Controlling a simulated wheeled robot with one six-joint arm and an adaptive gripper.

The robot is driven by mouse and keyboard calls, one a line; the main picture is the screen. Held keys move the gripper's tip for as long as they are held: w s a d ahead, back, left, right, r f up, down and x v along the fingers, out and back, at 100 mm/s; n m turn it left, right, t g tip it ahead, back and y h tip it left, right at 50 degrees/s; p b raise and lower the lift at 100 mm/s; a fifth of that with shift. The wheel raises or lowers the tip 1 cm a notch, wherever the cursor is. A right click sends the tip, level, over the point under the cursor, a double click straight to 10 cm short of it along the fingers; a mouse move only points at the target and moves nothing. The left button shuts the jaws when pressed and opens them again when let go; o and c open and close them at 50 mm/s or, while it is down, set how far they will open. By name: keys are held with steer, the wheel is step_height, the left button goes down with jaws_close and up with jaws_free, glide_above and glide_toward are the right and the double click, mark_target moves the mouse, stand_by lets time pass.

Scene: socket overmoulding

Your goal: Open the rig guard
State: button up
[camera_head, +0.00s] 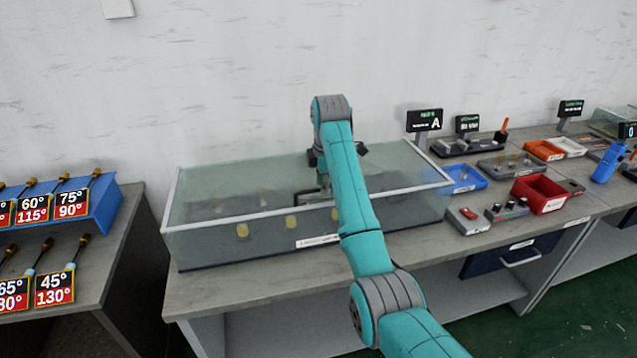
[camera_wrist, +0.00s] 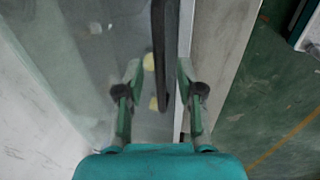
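The rig guard (camera_head: 215,205) is a long clear box with pale edge strips, lying closed on the grey bench. Several yellow pieces (camera_head: 242,230) show through its front wall. In the wrist view a dark bar (camera_wrist: 158,40), which looks like the guard's handle, runs along the guard near its pale edge strip. My gripper (camera_wrist: 161,68) is open, with one finger on each side of the bar. The right finger is very near the bar; I cannot tell whether it touches. In the head view my arm hides most of the gripper and part of the guard.
A blue tray (camera_head: 465,178), a red bin (camera_head: 540,192) and small devices stand on the bench to the right. A display marked A (camera_head: 424,121) stands behind the guard's right end. A blue tool rack (camera_head: 95,215) stands at the left on a separate bench.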

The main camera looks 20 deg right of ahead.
jaws_close()
stand_by(0.3)
